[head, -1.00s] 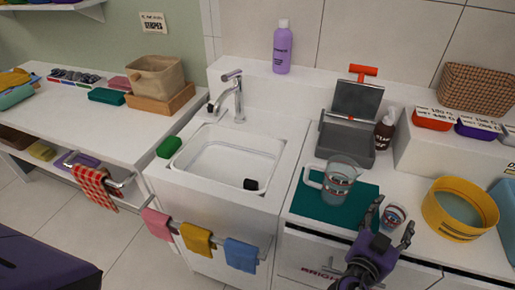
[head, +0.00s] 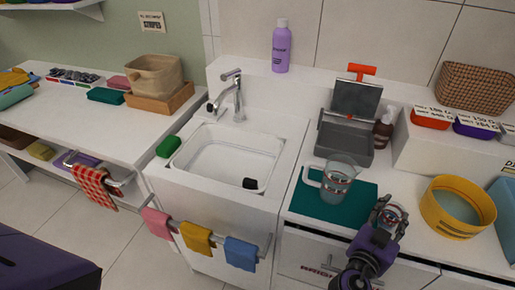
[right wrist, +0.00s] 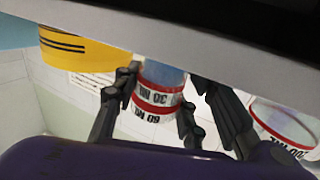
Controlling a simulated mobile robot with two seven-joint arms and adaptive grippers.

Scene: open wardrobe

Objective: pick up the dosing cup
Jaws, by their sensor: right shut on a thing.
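The dosing cup (head: 394,213) is a small clear cup with red bands and dark markings, near the front edge of the right counter. My right gripper (head: 388,216) is around it, shut on it, and partly hides it in the head view. In the right wrist view the cup (right wrist: 158,97) sits between the two dark fingers of the gripper (right wrist: 155,112), its "30 ML" and "60 ML" marks upside down. I cannot tell whether the cup touches the counter. My left gripper is in neither view.
A measuring jug (head: 337,184) stands on a green mat (head: 308,203) just left of the cup. A yellow round sieve (head: 457,208) is close on the right. Behind are a grey box with raised lid (head: 345,145) and a brown bottle (head: 384,130). The sink (head: 225,160) is further left.

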